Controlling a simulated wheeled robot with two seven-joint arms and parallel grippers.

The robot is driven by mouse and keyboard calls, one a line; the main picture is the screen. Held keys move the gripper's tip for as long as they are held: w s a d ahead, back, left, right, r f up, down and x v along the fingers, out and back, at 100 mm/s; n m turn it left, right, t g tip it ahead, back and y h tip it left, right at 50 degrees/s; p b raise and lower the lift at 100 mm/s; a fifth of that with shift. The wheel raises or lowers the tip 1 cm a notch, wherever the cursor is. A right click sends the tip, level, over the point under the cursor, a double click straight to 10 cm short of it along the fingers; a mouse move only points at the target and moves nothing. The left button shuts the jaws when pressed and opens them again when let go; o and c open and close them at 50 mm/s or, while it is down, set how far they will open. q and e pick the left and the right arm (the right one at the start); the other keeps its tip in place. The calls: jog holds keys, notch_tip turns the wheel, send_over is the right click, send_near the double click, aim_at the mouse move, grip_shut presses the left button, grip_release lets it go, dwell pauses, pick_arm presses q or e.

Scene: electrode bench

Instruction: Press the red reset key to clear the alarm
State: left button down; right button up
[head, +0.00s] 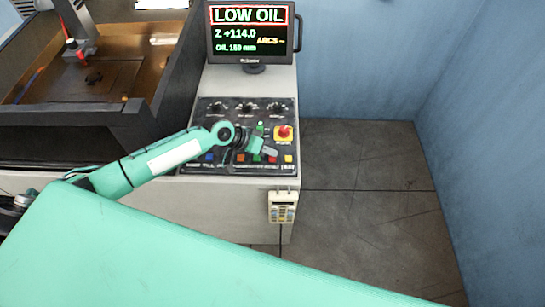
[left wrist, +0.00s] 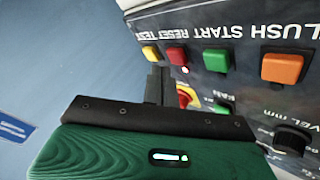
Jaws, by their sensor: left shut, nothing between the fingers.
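The red reset key (left wrist: 177,55) sits in a row on the control panel, between a yellow test key (left wrist: 150,53) and a green start key (left wrist: 216,61). A small red light glows beside it. In the head view the red key (head: 272,160) shows near the panel's lower right. My left gripper (head: 270,151) is shut and empty over the panel, close by the red key. In the left wrist view its dark fingers (left wrist: 158,82) end just below the yellow and red keys. I cannot tell whether they touch. My right gripper is not in view.
A red mushroom button (head: 284,131) on a yellow plate is close to the gripper. An orange flush key (left wrist: 282,68) and a dark knob (left wrist: 290,140) are on the panel. The monitor (head: 250,33) reads LOW OIL. A keypad pendant (head: 282,207) hangs on the cabinet front.

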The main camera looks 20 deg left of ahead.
aim_at(269, 158)
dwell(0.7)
pick_arm(q)
jog(key=shift+f+b, duration=0.3)
jog(key=shift+f, duration=0.15)
jog(key=shift+f+b, duration=0.35)
jog(key=shift+f, duration=0.1)
dwell(0.5)
jog(key=shift+r, duration=0.1)
jog(key=shift+r+p, duration=0.7)
jog(key=shift+r, duration=0.05)
notch_tip(269, 158, up, 5)
jog(key=p, duration=0.4)
jog(key=shift+r, duration=0.1)
dwell(0.7)
